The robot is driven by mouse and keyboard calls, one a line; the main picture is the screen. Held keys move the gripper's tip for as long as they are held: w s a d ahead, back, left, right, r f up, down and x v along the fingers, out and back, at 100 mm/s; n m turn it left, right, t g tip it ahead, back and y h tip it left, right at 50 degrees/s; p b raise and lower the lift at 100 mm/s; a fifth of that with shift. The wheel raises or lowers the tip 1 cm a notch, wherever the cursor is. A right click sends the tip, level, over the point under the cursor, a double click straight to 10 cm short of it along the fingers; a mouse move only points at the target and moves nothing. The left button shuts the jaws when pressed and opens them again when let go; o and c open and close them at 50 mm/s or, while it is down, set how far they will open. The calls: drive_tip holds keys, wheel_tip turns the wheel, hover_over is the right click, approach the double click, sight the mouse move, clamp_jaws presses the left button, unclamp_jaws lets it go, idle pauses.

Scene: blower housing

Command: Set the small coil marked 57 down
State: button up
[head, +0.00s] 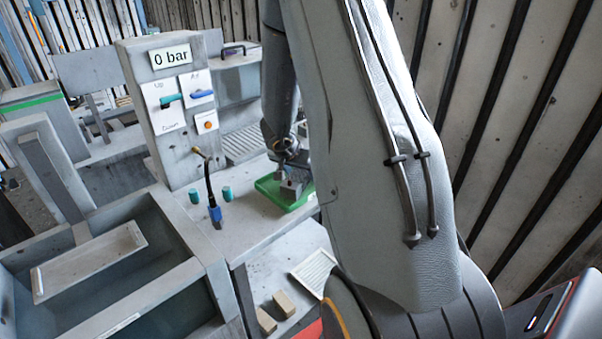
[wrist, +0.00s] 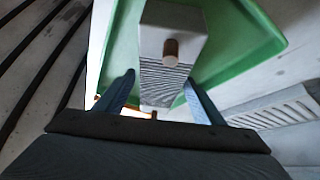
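The coil, a small pale grey block with a ribbed face (wrist: 163,80) and brown stubs, is between the fingers of my gripper (wrist: 160,78) in the wrist view. The fingertips lie close against its two sides, and the gripper looks shut on it. No number is readable on it. A green tray (wrist: 262,30) is behind and below the coil. In the head view my gripper (head: 291,176) is low over the green tray (head: 272,189), with the grey coil (head: 291,189) under it. I cannot tell whether the coil touches the tray floor.
A grey cabinet with a "0 bar" sign (head: 171,56) stands left of the tray. Teal caps (head: 227,193) and a blue-based hose nozzle (head: 215,213) stand on the bench. An open grey basin (head: 120,290) is at the left. My arm hides the bench to the right.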

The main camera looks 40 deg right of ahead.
drive_tip(key=shift+a+r, duration=0.15)
drive_tip(key=shift+r, duration=0.35)
drive_tip(key=p+v, duration=0.1)
drive_tip(key=v, duration=0.9)
drive_tip(key=shift+s+a+r+p, duration=0.1)
drive_tip(key=shift+s+r+p, duration=0.05)
drive_tip(key=shift+r+p, duration=0.25)
drive_tip(key=shift+a+r, duration=0.2)
drive_tip(key=shift+r, duration=0.05)
drive_tip(key=a+r+n+t+y, duration=0.2)
drive_tip(key=a+n+y, duration=0.1)
drive_tip(key=a, duration=0.5)
drive_tip(key=a+r+n+t+y, duration=0.15)
drive_tip(key=a+n, duration=0.25)
drive_tip(key=a, duration=0.4)
drive_tip(key=s+a+n+g, duration=0.2)
drive_tip(key=s, duration=0.6)
drive_tip(key=s+a+n+g+y, duration=0.1)
drive_tip(key=s+a+n+g, duration=0.1)
drive_tip(key=s, duration=0.6)
drive_tip(key=shift+s+a+f+n+g, duration=0.35)
drive_tip(key=shift+a+f+n, duration=0.15)
drive_tip(key=shift+a, duration=0.25)
